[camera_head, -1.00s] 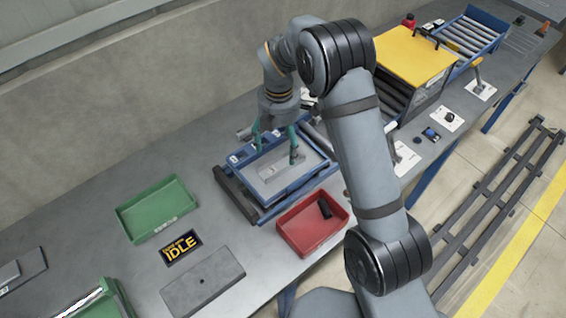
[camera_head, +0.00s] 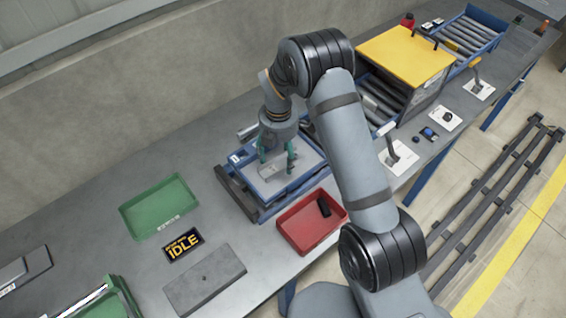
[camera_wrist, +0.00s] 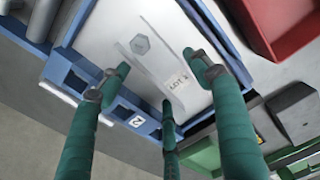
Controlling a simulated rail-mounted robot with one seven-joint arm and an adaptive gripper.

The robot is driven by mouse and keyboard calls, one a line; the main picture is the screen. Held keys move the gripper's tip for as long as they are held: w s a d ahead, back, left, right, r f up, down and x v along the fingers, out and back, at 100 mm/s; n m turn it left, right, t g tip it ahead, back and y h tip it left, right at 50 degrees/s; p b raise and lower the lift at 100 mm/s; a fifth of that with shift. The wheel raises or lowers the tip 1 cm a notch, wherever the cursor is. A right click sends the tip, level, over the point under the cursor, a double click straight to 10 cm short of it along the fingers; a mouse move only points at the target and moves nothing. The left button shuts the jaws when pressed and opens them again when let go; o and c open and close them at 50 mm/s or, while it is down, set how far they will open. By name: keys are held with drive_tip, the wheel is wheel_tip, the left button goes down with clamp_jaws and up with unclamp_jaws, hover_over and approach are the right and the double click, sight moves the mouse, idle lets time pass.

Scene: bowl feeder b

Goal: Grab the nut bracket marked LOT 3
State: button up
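The nut bracket (camera_wrist: 152,64) is a light grey flat piece with a hex nut near one end and a small white tag at the other. The tag seems to read LOT 3, though the print is small. It lies in a blue-rimmed tray (camera_wrist: 85,67). My three-fingered green gripper (camera_wrist: 163,88) is open above the bracket, fingertips spread around its tagged end, apparently holding nothing. In the head view my gripper (camera_head: 277,163) is over the tray (camera_head: 291,191), partly hiding the bracket (camera_head: 270,172).
A red bin (camera_head: 300,234) with a dark part in it stands just in front of the tray. A green bin (camera_head: 135,219) and an IDLE sign (camera_head: 183,245) are to the left. A roller conveyor with a yellow-topped cover (camera_head: 405,55) stands behind right.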

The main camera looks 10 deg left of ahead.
drive_tip(key=c, duration=0.9)
drive_tip(key=shift+r, duration=0.1)
drive_tip(key=shift+c, duration=0.2)
